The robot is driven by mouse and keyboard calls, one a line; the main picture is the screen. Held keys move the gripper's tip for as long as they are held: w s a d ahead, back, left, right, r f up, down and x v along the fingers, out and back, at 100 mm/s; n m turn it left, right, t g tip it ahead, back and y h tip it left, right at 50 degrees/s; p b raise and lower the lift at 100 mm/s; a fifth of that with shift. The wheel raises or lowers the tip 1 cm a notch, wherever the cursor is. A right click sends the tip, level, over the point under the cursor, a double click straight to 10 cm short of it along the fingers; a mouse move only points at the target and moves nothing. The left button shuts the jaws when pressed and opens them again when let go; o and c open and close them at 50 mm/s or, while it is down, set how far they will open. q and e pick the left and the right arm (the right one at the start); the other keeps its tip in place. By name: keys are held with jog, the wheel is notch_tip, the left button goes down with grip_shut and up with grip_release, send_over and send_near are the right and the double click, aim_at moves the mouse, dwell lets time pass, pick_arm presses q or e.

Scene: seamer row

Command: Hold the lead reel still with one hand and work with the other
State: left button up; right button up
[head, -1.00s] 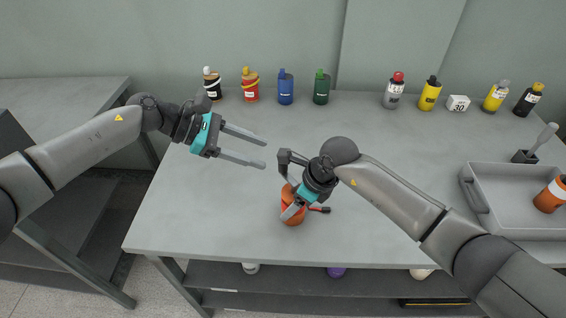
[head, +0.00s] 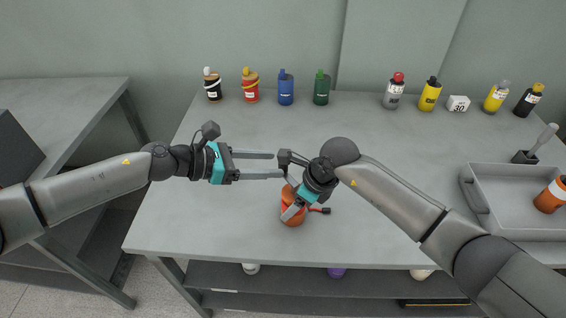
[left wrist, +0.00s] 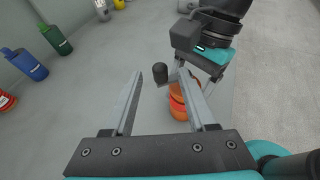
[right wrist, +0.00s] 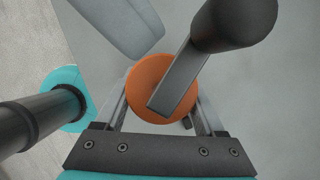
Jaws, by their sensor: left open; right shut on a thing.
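The orange lead reel (head: 292,217) stands near the front of the table, and my right gripper (head: 288,196) is shut around it. In the right wrist view the round reel (right wrist: 146,75) lies between the fingers, with a grey crank arm (right wrist: 176,85) and a dark knob (right wrist: 235,20) above it. My left gripper (head: 279,165) is open, its fingertips close to the left of the right wrist. In the left wrist view the dark knob (left wrist: 160,72) shows between the left fingertips, with the reel (left wrist: 179,104) beyond. I cannot tell whether they touch the knob.
A short red and black piece (head: 321,210) sticks out beside the reel. Several bottles (head: 286,90) and a white "30" block (head: 458,103) line the back. A grey tray (head: 480,190) with an orange container (head: 550,195) stands at right.

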aim_at(289, 177)
pick_arm(q)
jog(key=shift+x, duration=2.15)
grip_shut()
